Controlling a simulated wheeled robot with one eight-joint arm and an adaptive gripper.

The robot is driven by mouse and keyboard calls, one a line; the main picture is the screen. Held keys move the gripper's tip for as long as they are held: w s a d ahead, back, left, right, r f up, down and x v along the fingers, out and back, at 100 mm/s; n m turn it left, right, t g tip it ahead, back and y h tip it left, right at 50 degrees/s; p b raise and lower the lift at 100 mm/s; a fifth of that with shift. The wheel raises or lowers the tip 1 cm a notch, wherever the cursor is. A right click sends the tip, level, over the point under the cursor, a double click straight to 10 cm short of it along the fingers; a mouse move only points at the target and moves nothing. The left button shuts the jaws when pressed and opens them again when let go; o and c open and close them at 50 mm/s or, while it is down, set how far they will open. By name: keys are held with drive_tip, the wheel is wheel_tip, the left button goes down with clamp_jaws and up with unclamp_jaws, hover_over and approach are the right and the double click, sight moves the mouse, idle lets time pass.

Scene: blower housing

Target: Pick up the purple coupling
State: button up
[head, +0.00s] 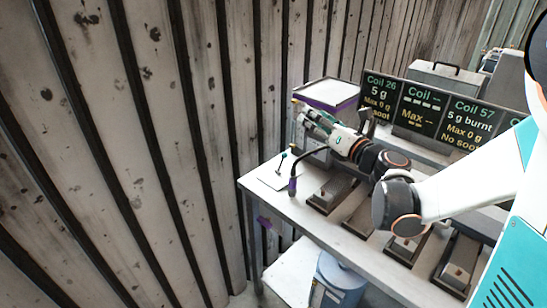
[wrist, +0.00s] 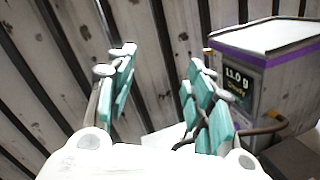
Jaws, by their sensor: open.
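My gripper (head: 304,113) is raised above the far left end of the bench in the head view. In the wrist view its teal-padded fingers (wrist: 163,88) stand wide apart with nothing between them. I cannot surely identify the purple coupling. One small purple piece (head: 292,186) is at the lower end of a dark curved rod on the bench, below my gripper. Another purple piece (head: 264,222) shows below the bench's left edge. Neither touches my gripper, and neither can be made out in the wrist view.
A white box with a purple rim (head: 345,103) stands behind my gripper; its display (wrist: 237,86) shows in the wrist view. Dark sign panels (head: 423,108) line the bench (head: 322,222). Several dark trays sit along its front. A corrugated wall (head: 150,150) stands to the left.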

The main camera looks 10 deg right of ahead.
sight(296, 182)
drive_tip(key=s+d+f+n+g, duration=0.1)
drive_tip(key=f+n+g, duration=0.1)
drive_tip(key=f, duration=0.5)
drive_tip(key=s+d+f+n+g, duration=0.1)
drive_tip(key=s+f+n+g, duration=0.1)
drive_tip(key=f, duration=0.4)
drive_tip(key=s+d+f+n+g+y+b, duration=0.1)
drive_tip(key=s+f+n+g, duration=0.1)
drive_tip(key=f+n, duration=0.2)
wheel_tip(296, 182, down, 4)
drive_tip(key=shift+r, duration=0.2)
drive_tip(key=b+x, duration=0.2)
drive_tip(key=x, duration=0.5)
drive_tip(key=shift+w+a+f, duration=0.1)
drive_tip(key=shift+a+f, duration=0.1)
drive_tip(key=shift+a, duration=0.05)
drive_tip(key=shift+b+x, duration=0.8)
drive_tip(key=shift+x, duration=2.2)
clamp_jaws()
